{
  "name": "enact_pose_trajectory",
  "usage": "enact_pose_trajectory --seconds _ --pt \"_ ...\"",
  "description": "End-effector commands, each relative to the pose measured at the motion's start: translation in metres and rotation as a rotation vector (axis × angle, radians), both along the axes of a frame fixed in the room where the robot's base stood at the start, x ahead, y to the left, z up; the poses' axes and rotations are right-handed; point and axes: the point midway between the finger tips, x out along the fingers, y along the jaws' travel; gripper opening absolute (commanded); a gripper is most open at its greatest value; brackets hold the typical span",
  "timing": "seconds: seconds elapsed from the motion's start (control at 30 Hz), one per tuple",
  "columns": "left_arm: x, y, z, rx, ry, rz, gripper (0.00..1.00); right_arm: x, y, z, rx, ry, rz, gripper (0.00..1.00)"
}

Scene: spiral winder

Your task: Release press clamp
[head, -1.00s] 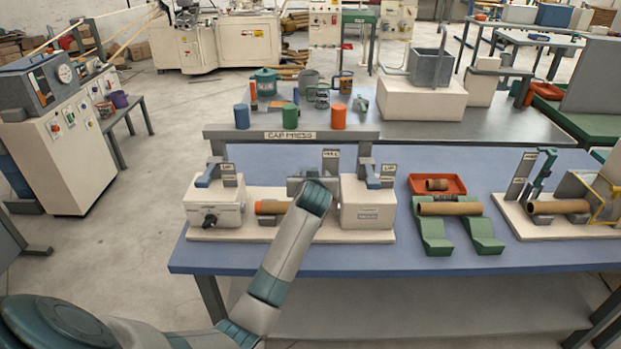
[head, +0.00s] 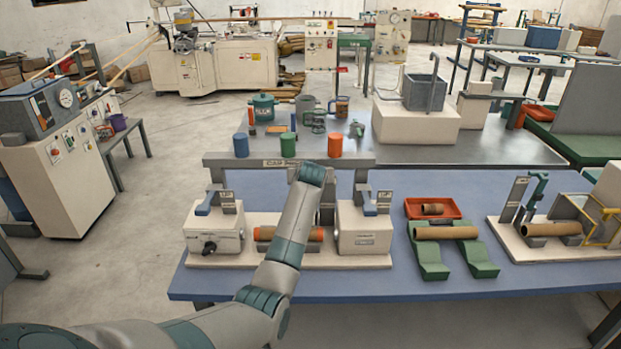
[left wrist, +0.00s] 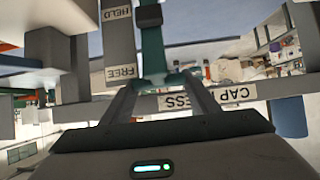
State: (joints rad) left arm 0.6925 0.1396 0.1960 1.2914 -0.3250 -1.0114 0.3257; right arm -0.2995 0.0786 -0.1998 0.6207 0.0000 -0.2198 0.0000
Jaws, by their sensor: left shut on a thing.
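The cap press stands on a pale base (head: 255,258) on the blue table, with a left block (head: 212,232) and a right block (head: 362,232). A brown tube (head: 316,235) with an orange end (head: 265,233) lies between the blocks, partly behind my arm. In the left wrist view, the fingers of my left gripper (left wrist: 156,82) are closed around a teal upright lever (left wrist: 152,48) with a dark block on it. Beside the lever, a post carries a FREE label (left wrist: 121,72) and a HELD label (left wrist: 117,13). In the head view my arm hides the lever and fingers. My right gripper is not in view.
A CAP PRESS beam (head: 235,160) with coloured cylinders above crosses behind the press. To the right, green cradles (head: 432,262) hold another tube, with an orange tray (head: 450,208) behind. Farther right is another fixture (head: 515,250). The table's front strip is clear.

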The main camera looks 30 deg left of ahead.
Motion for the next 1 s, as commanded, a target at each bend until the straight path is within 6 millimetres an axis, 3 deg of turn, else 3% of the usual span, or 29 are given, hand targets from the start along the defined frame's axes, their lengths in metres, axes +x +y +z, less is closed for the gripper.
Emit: enact_pose_trajectory --seconds 0.57,0.6,0.63,1.0 --pt "0.0041 0.003 -0.0047 0.0 0.005 0.0 0.14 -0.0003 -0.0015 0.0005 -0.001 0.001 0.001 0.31" --pt "0.004 0.003 -0.0047 -0.001 0.004 0.0 0.64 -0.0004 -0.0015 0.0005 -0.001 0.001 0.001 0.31" --pt "0.0041 0.003 -0.0047 -0.001 0.004 0.0 0.71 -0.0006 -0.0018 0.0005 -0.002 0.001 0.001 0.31" --pt "0.004 0.0028 -0.0021 0.001 0.002 0.0 0.73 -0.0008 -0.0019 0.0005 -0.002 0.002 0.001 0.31"
